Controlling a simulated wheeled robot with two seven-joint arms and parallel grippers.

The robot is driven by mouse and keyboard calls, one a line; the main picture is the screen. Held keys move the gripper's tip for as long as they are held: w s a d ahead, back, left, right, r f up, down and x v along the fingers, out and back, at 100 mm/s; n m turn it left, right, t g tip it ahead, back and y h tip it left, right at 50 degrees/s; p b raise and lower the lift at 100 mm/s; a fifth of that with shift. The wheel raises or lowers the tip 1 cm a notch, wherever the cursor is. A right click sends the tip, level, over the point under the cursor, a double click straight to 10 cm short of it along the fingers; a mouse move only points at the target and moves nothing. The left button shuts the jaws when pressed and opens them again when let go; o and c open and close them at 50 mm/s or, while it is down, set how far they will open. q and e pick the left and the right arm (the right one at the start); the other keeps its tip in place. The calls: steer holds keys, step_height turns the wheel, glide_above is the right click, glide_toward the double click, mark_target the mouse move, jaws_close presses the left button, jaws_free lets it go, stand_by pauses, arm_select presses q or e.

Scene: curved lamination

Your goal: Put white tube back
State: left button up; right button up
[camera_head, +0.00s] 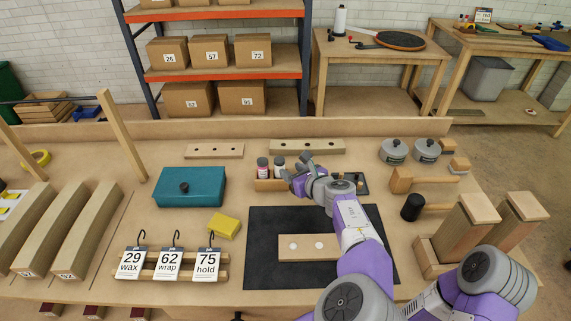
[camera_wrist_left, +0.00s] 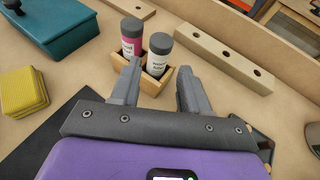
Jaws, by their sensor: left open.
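The white tube (camera_wrist_left: 158,55), with a grey cap and a white label, stands upright in a small wooden holder (camera_wrist_left: 151,83). It also shows in the head view (camera_head: 279,167). A red tube (camera_wrist_left: 132,38) with a grey cap stands beside it on the left, also in the head view (camera_head: 263,171). My left gripper (camera_wrist_left: 160,82) is open, its fingers pointing at the holder with the white tube showing between them. In the head view the left gripper (camera_head: 294,177) is just right of the tubes. I cannot tell whether a finger touches the tube. My right gripper is not in view.
A wooden block with holes (camera_head: 306,147) lies behind the holder. A teal box (camera_head: 188,190) and a yellow block (camera_head: 223,226) are at left. A black mat (camera_head: 262,272) with a wooden strip lies in front.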

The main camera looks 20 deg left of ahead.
arm_select(q)
steer(key=shift+p+v, duration=0.55)
steer(key=shift+v, duration=2.2)
